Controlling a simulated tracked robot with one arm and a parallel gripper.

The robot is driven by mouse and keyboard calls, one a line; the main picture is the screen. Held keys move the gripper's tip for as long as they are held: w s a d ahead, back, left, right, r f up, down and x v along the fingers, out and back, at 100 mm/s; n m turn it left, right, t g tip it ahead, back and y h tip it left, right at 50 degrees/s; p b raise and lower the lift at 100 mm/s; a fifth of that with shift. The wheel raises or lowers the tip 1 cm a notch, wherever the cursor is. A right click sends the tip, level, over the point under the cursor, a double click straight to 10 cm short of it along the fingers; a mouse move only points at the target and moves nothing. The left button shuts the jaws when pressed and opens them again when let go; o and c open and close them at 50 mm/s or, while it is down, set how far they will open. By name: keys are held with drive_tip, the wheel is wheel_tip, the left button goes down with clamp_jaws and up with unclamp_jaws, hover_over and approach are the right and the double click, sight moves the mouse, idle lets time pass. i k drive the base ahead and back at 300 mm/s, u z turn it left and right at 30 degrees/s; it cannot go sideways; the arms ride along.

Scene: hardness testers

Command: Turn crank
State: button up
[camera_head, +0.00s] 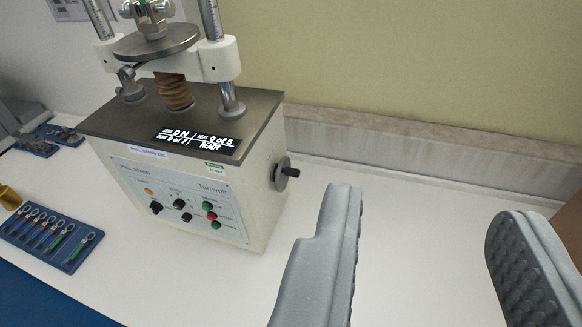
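A hardness tester (185,165) with a white body and dark metal top stands on the white bench in the left half of the view. Its crank (282,174), a small grey disc with a short black handle, is on the tester's right side face. My gripper (428,204) is open and empty in the lower right, with a wide gap between its two grey fingers. Its left finger is close to the crank in the picture, to the right and below it, and appears apart from it. The handle sticks out to the right, toward the fingers. Nothing hides the crank.
A small display (198,140) lies on the tester's top, reading READY. A blue tray (72,262) of tools and a brass cylinder (9,197) are at the left. A wall with a grey ledge (420,140) runs behind. The bench right of the tester is clear.

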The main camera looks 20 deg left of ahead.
sight(283, 172)
drive_tip(key=i, duration=0.9)
drive_tip(key=z, duration=0.05)
